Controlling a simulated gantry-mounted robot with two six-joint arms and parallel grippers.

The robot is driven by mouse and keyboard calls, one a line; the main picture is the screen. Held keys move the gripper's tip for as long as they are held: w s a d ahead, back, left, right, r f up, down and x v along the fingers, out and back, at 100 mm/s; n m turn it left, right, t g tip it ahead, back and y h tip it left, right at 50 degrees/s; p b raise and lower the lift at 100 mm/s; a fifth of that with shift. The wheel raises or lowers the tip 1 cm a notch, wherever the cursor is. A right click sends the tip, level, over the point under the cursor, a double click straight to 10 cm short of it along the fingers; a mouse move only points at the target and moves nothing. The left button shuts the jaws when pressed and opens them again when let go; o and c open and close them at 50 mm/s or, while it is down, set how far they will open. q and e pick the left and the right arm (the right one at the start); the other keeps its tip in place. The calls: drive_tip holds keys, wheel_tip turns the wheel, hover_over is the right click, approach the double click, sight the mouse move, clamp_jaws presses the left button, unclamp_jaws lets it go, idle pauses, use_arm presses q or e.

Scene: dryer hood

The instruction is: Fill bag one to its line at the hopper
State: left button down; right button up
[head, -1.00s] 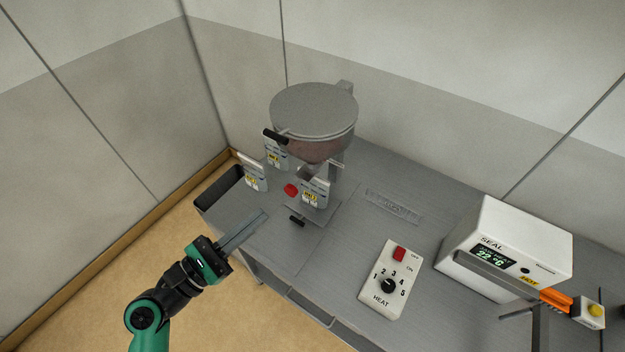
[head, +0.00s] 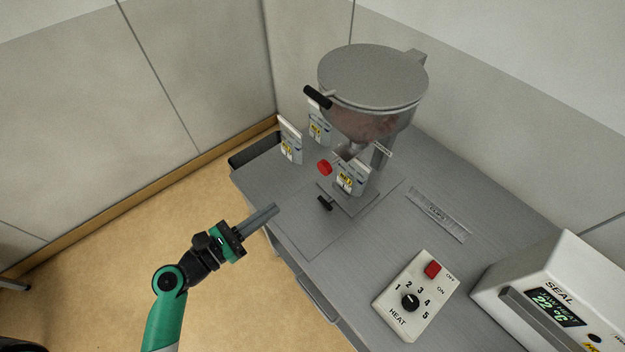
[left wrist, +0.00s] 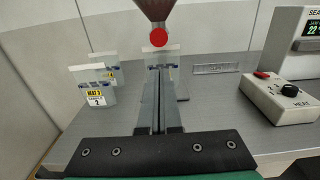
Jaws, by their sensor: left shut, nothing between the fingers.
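A grey hopper (head: 370,85) with a round lid stands at the back of the bench. Its funnel holds reddish-brown stuff. A white and blue bag (head: 352,176) with a yellow label stands upright under the spout; its number and fill level are too small to read. A red knob (head: 324,167) sits left of the spout; it also shows in the left wrist view (left wrist: 158,37). My left gripper (head: 275,208) is shut and empty, apart from the bag, at the bench's front left. In the left wrist view its fingers (left wrist: 158,72) partly hide the bag under the spout. My right gripper is not in view.
Two more bags stand left of the hopper, one nearer (head: 290,142) and one behind (head: 319,124). A black tray (head: 254,154) is at the left edge. A heat control box (head: 415,298) and a white sealer (head: 545,300) stand to the right. A ruler-like plate (head: 438,215) lies between.

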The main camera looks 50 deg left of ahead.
use_arm(q)
approach(331, 163)
drive_tip(key=w, duration=0.1)
drive_tip(key=w+f, duration=0.1)
drive_tip(key=w, duration=0.1)
drive_tip(key=w+f, duration=0.1)
drive_tip(key=shift+w+f, duration=0.2)
drive_tip(key=shift+a, duration=0.1)
